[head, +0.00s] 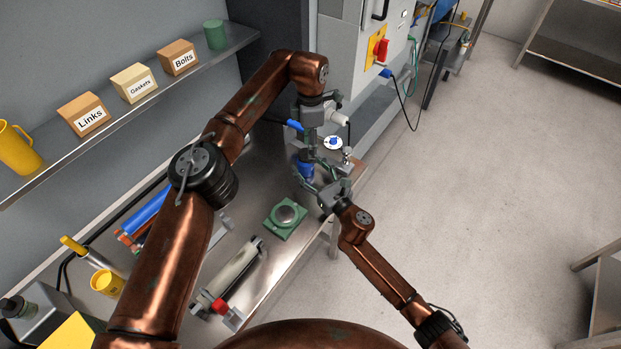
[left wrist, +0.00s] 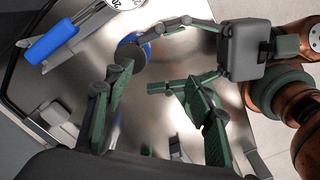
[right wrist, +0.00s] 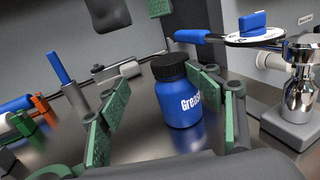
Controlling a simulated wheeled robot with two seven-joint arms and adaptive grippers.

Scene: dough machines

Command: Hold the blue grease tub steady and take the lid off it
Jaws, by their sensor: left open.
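The blue grease tub (head: 304,169) stands upright on the steel bench, partly hidden by the grippers in the head view. In the right wrist view the tub (right wrist: 184,103) shows its "Grease" label and black lid (right wrist: 169,67), which sits on top. My right gripper (head: 320,180) is low beside the tub. Its fingers (right wrist: 160,88) are open, one toward each side of the tub, with a gap at the left. My left gripper (head: 309,150) is above the bench near the tub. In the left wrist view its fingers (left wrist: 157,98) are open and empty; the tub (left wrist: 130,47) is beyond them.
A white disc with a blue knob (head: 333,142) and a chrome fitting (right wrist: 302,85) stand close behind the tub. A green block with a round top (head: 285,217) and a red-ended roller (head: 235,272) lie nearer on the bench. A shelf (head: 150,98) holds labelled boxes.

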